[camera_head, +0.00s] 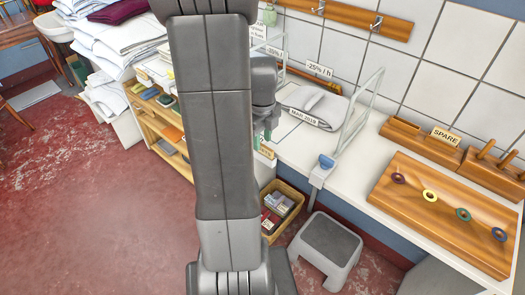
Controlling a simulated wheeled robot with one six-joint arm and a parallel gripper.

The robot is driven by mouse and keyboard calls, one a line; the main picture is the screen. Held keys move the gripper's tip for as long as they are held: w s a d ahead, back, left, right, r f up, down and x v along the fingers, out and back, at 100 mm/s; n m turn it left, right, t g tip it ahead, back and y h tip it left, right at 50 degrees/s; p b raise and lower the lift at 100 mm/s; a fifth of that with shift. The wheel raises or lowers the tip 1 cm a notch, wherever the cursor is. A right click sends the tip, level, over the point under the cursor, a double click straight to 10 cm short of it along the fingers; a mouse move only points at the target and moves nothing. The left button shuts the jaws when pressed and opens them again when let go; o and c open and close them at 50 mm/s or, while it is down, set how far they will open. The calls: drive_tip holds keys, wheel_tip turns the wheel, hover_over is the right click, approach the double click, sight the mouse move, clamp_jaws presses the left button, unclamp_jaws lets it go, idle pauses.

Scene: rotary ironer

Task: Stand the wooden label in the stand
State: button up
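My gripper (267,130) points down over the white counter at the centre, largely hidden behind my own arm. I cannot tell whether its fingers are open or shut. A small pale piece with dark marks (267,151) shows just below it; I cannot tell whether it is held. Several lettered labels are in view: "SPARE" (446,136) by a long wooden block (421,143) at the right, "MAR 2018" (304,117) at the front of a folded grey cloth, and "-25% l h" (319,70) behind the cloth. I cannot tell which is the wooden label or which piece is the stand.
A clear upright panel (360,112) stands on the counter (294,151) right of the cloth. A wooden board (430,215) with coloured rings and a peg block (495,174) lie at the right. A grey step stool (326,246) and a box (281,207) are below. Open red floor lies left.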

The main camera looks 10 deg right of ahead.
sight(263, 152)
drive_tip(key=shift+f, duration=1.45)
drive_tip(key=shift+c, duration=0.2)
clamp_jaws()
drive_tip(key=shift+r, duration=0.1)
